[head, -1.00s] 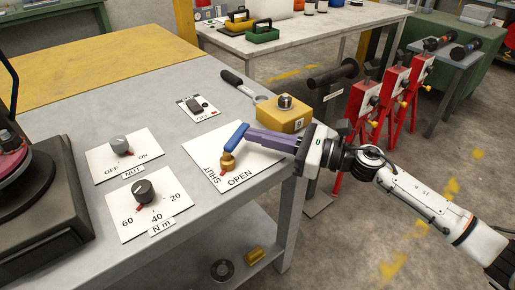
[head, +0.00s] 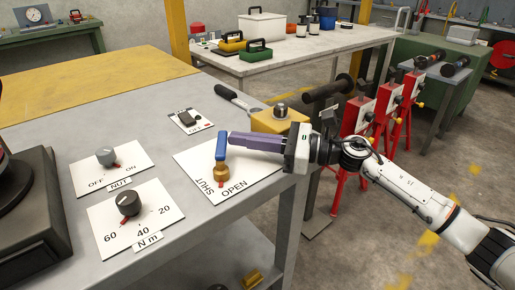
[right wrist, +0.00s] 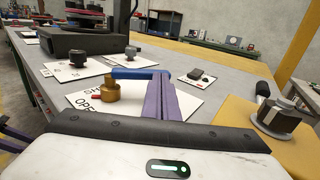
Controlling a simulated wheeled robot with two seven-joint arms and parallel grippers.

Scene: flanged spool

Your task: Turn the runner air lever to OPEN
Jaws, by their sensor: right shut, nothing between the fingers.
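The runner air lever has a blue handle (head: 222,144) on a brass hub (head: 221,170) with a small red pointer, standing on a white plate (head: 258,178) marked SHUT and OPEN. The handle points away from me, and the pointer sits near the gap between the two words. My right gripper (head: 232,140) is shut, with its purple fingers level beside the handle's right side, at or very near contact. In the right wrist view, the fingers (right wrist: 162,84) reach the end of the blue handle (right wrist: 138,73).
A yellow block (head: 279,121) with a metal knob stands behind my right gripper. The NUT knob (head: 106,157) and the N m dial (head: 128,204) are on plates to the left. A black switch (head: 187,119) lies behind the lever. The table's right edge is close.

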